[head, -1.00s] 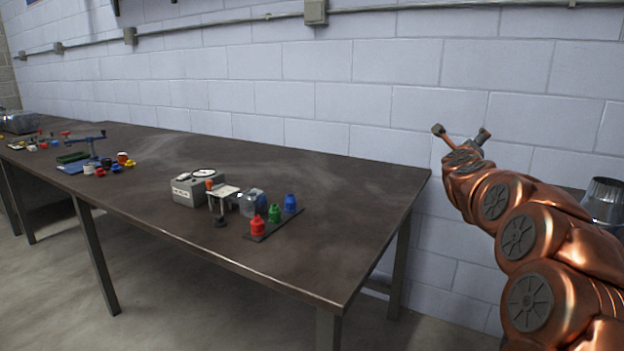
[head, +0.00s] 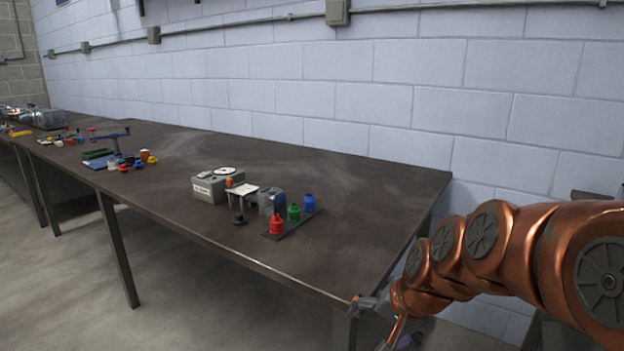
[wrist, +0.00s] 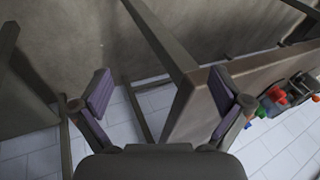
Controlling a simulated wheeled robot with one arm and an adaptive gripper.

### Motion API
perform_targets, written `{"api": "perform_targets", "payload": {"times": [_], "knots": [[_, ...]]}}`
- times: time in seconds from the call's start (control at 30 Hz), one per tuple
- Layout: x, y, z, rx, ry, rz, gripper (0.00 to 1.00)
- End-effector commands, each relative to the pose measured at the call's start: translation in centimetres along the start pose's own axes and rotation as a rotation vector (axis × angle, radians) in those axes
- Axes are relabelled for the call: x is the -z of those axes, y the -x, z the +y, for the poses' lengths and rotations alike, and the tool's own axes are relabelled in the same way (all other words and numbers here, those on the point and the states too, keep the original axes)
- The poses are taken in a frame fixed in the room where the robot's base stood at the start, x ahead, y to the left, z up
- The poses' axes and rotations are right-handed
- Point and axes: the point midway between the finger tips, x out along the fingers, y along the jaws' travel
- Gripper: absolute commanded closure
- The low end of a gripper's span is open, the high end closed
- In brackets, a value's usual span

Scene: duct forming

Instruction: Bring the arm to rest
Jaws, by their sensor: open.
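My gripper (head: 376,322) is at the end of my copper arm, low at the near right corner of the long dark table (head: 330,180) in the head view. In the wrist view my gripper (wrist: 160,95) shows two padded fingers spread wide, with nothing between them. The table's edge and a leg (wrist: 165,40) show behind and between the fingers. I cannot tell whether a finger touches the table edge.
Further left is a blue stand (head: 118,140) with small coloured pots. A wall (head: 400,100) runs behind. Much of the tabletop is bare.

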Motion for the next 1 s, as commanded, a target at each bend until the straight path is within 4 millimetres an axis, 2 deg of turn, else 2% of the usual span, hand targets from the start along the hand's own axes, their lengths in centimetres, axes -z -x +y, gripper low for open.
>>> {"api": "perform_targets", "payload": {"times": [0.03,0.1,0.3,0.6,1.0], "knots": [[-2.4,0.1,1.6,-0.047,0.053,-0.048,0.00],[-5.7,0.3,4.2,-0.115,0.125,-0.126,0.00],[-12.9,2.0,10.6,-0.268,0.284,-0.319,0.00],[-20.1,5.2,17.4,-0.416,0.417,-0.543,0.00],[-18.5,11.8,14.4,-0.406,0.419,-0.519,0.00]]}}
